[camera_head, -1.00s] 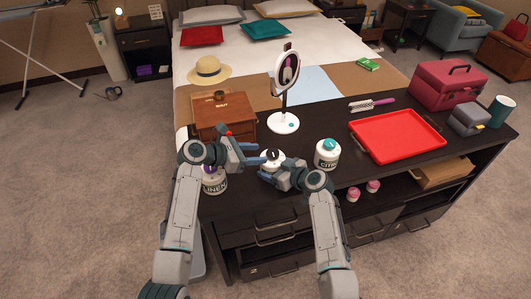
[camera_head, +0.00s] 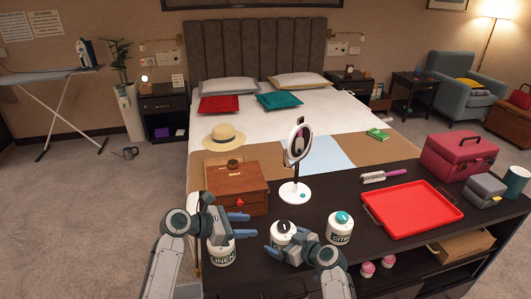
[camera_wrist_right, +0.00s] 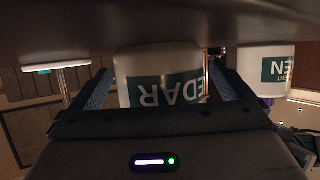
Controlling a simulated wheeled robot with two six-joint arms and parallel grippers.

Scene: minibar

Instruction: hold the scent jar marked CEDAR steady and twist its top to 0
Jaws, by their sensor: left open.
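The CEDAR jar (camera_head: 283,232) is white with a dark top and stands upright on the dark dresser between two other jars. In the right wrist view the jar (camera_wrist_right: 160,76) appears upside down, its green label partly reading "EDAR". My right gripper (camera_wrist_right: 160,85) has one finger on each side of the jar's body; I cannot tell whether both fingers touch it. It also shows in the head view (camera_head: 272,244), low at the jar. My left gripper (camera_head: 240,224) is open and empty, left of the CEDAR jar and above the LINEN jar. The top's setting is too small to read.
The LINEN jar (camera_head: 221,252) stands left, partly hidden by my left gripper. A teal-topped jar (camera_head: 340,230) stands right. Behind are a wooden box (camera_head: 236,190) and a round mirror (camera_head: 296,190). A red tray (camera_head: 412,210) lies further right.

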